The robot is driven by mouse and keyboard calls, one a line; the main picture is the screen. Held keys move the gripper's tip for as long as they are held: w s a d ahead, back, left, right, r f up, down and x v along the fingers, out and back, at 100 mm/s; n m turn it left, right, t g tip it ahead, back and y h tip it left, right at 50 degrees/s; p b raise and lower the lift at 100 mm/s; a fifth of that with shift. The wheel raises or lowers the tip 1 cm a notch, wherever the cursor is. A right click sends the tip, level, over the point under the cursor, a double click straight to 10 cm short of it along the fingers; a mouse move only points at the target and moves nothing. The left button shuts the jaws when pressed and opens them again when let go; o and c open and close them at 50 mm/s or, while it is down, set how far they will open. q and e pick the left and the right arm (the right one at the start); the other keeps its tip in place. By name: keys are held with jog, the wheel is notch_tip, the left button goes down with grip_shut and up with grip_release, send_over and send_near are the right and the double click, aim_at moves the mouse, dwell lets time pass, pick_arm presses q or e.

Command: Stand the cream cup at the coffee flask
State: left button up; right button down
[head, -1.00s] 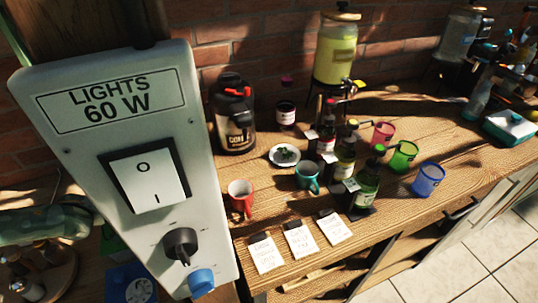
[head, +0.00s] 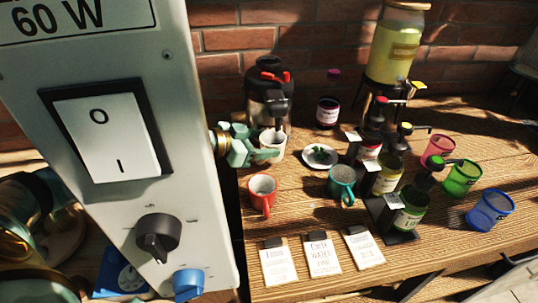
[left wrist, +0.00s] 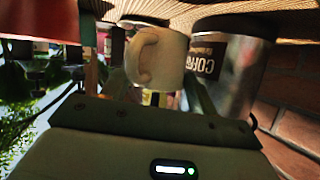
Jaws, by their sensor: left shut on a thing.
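My left gripper (head: 254,146) comes from behind the light-switch panel and is shut on the cup. In the left wrist view, which is upside down, the cream cup (left wrist: 158,58) with its handle sits between the fingers. The coffee flask (left wrist: 240,65) is close beside it. The cup's base is at or just above the table; I cannot tell if it touches.
A red mug (head: 262,190) stands just in front of the cup. A plate (head: 320,156), a teal mug (head: 341,184) and a dark jar (head: 328,112) are to the right. The switch panel (head: 110,150) blocks the left. Several label cards (head: 322,256) lie at the front.

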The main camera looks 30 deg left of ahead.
pick_arm(q)
jog(key=shift+w+d, duration=0.45)
jog(key=shift+w, duration=0.25)
notch_tip(320, 180, down, 4)
jog(key=shift+r+b, duration=0.2)
jog(key=shift+b, duration=0.6)
jog(key=shift+r, duration=0.1)
jog(key=o, duration=1.1)
